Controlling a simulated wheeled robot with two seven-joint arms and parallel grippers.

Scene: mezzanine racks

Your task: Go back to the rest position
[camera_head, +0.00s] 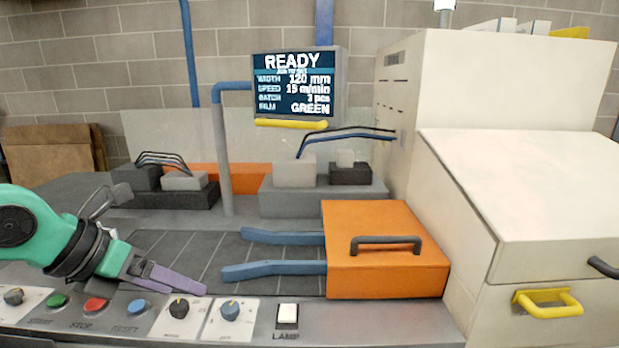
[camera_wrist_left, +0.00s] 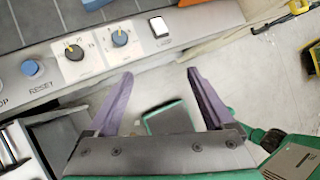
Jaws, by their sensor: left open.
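My left gripper (camera_head: 180,280) comes in from the left in the head view, in front of the machine's control panel (camera_head: 375,325). Its purple fingers lie in the picture near the blue RESET button and the MODE knob. In the left wrist view the two fingers of the left gripper (camera_wrist_left: 160,85) stand wide apart with nothing held between them. Whether the fingers touch the panel cannot be told. My right gripper is in neither view.
The panel carries a green button (camera_head: 56,300), a red STOP button (camera_head: 95,305), a blue RESET button (camera_head: 138,306), knobs (camera_head: 230,311) and a white LAMP switch (camera_head: 288,314). Behind are an orange cover (camera_head: 385,275), blue guides (camera_head: 270,269) and a screen (camera_head: 295,85) reading READY.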

